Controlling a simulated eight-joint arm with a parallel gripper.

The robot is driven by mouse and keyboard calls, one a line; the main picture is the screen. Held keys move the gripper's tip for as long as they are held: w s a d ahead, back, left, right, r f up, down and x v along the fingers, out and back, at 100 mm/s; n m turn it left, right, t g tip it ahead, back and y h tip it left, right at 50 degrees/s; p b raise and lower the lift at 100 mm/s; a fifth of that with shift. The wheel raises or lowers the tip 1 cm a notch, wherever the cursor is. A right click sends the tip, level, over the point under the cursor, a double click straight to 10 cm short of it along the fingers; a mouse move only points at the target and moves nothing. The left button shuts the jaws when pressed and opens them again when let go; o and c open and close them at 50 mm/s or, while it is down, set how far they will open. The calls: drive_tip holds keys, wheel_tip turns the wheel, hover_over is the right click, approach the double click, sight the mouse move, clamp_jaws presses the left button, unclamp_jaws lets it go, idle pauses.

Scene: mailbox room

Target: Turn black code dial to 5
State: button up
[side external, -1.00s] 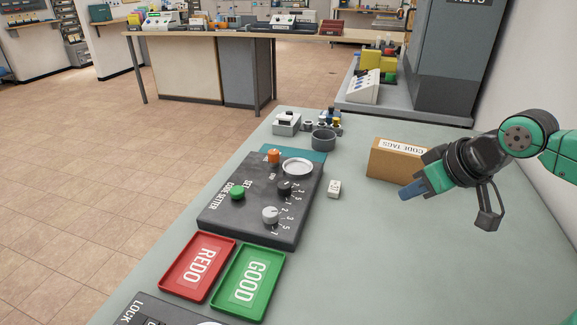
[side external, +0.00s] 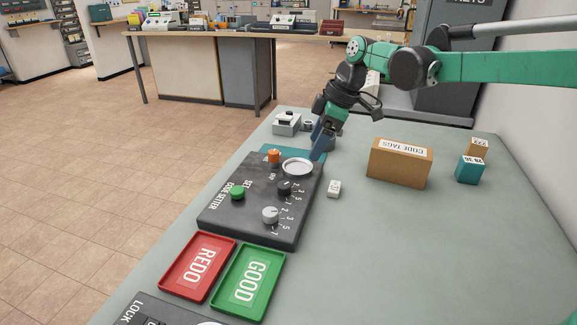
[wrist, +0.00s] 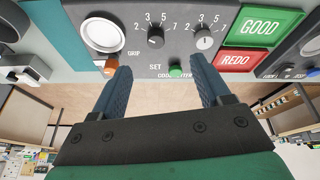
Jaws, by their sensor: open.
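The black code dial (side external: 285,188) sits on the dark code setter panel (side external: 240,210), just above the grey dial (side external: 270,215). In the wrist view the black dial (wrist: 155,38) shows numbers 2, 3, 5 and 7 around it; its pointer is too small to read surely. The grey dial (wrist: 203,40) is to its right there. My gripper (side external: 320,145) is open and empty, above the panel's far right corner by the round white dish (side external: 298,167). In the wrist view my gripper (wrist: 161,72) has its fingers apart, with the dials beyond them.
An orange knob (side external: 274,156) and a green button (side external: 237,193) stand up from the panel. A small white tag (side external: 334,188) lies right of it. Red (side external: 197,268) and green (side external: 247,283) trays lie in front. A code tags box (side external: 400,164) stands right; the table's right front is clear.

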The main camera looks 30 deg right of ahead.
sight(286, 184)
drive_tip(key=w+f+n, duration=0.1)
drive_tip(key=f, duration=0.1)
drive_tip(key=w+a+f+n+g, duration=0.1)
drive_tip(key=f, duration=0.1)
drive_tip(key=w+f+n+y, duration=0.1)
drive_tip(key=w+f+n, duration=0.1)
drive_tip(key=shift+a, duration=0.4)
drive_tip(key=shift+x, duration=2.75)
drive_tip(key=shift+c, duration=0.2)
clamp_jaws()
